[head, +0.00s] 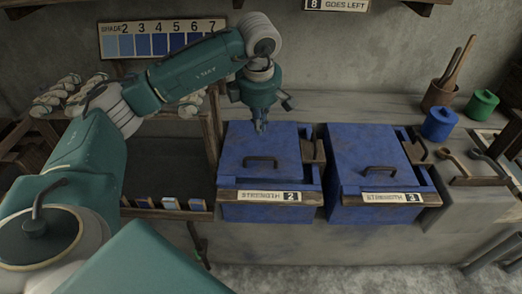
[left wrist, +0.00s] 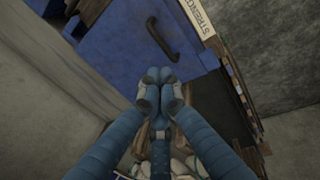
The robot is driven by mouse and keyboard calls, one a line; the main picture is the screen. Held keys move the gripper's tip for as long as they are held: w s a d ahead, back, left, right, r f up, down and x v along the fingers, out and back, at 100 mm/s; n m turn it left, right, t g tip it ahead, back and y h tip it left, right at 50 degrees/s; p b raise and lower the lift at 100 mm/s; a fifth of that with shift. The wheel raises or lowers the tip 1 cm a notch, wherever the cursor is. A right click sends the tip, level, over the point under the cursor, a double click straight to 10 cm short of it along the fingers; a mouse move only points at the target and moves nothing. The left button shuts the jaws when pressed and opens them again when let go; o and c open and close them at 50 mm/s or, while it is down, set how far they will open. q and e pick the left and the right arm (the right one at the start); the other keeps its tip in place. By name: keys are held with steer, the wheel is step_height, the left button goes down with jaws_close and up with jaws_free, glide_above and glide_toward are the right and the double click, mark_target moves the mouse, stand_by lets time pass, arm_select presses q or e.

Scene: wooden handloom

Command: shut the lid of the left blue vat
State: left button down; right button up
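The left blue vat (head: 257,213) carries the label "STRENGTH 2" on its front. Its blue lid (head: 241,141) lies down over the vat top, with a dark handle (head: 260,161) near the front edge. My left gripper (head: 262,128) is above the rear part of this lid, pointing down, behind the handle. In the left wrist view, my left gripper (left wrist: 160,88) has its fingertips together with nothing seen between them. The handle (left wrist: 162,39) lies beyond the tips, apart from them. Whether the tips touch the lid cannot be told. My right gripper does not show.
A second blue vat (head: 375,215), labelled "STRENGTH 3", stands to the right with its lid down. Blue (head: 439,124) and green (head: 481,105) pots and a brown pot (head: 438,97) with sticks stand at the right. A shade board (head: 110,28) hangs behind my left arm.

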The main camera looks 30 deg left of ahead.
arm_select(q)
steer(key=n, duration=0.7)
steer(key=n+g+p, duration=0.1)
steer(key=n+p, duration=0.5)
steer(key=n, duration=2.4)
glide_above(261, 169)
steer(key=shift+h, duration=0.4)
step_height(261, 169, down, 12)
steer(key=shift+f, duration=0.2)
